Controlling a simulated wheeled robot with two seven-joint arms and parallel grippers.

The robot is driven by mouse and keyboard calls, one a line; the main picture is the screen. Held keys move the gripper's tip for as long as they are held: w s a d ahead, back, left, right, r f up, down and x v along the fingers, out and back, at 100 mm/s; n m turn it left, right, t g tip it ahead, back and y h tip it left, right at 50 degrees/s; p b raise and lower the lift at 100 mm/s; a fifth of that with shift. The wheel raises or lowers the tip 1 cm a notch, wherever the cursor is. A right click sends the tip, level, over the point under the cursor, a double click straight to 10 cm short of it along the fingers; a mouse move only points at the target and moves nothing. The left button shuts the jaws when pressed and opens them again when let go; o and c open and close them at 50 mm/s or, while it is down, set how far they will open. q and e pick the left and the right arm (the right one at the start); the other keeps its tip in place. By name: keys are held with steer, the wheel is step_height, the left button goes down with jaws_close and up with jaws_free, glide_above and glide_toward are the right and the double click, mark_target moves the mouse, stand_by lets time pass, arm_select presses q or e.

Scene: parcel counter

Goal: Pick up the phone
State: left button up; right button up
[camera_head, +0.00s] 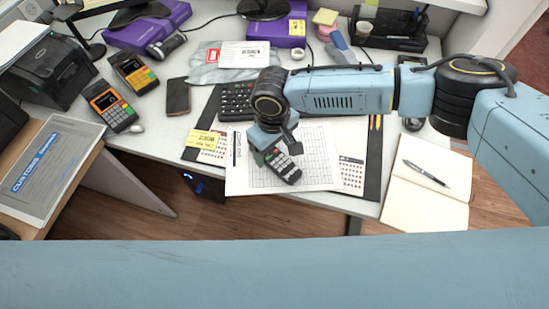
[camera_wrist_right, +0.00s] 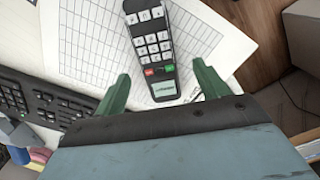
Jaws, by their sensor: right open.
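A dark phone-like slab (camera_head: 177,96) lies flat on the counter, left of the black keyboard. A dark handset with pale keys and a small display (camera_head: 285,170) lies on a printed sheet near the counter's front edge. My right gripper (camera_head: 270,155) is open just above this handset and partly covers it in the head view. In the right wrist view the handset (camera_wrist_right: 152,45) lies between the two spread green fingers (camera_wrist_right: 160,78), with visible gaps on both sides. I cannot tell which object is called the phone. My left gripper is not in view.
Two card terminals (camera_head: 110,106) (camera_head: 133,72) stand at the left. The keyboard (camera_head: 236,100) lies behind the printed sheet (camera_head: 315,155). An open notebook with a pen (camera_head: 428,173) lies at the right. Purple boxes (camera_head: 277,32) and a black organizer (camera_head: 388,40) stand at the back.

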mark_target(275, 157)
step_height(275, 157, down, 4)
steer(key=shift+d+r+b, duration=0.1)
steer(key=shift+d+b, duration=0.05)
steer(key=shift+b, duration=0.25)
steer(key=shift+w+r, duration=0.1)
steer(key=c, duration=1.3)
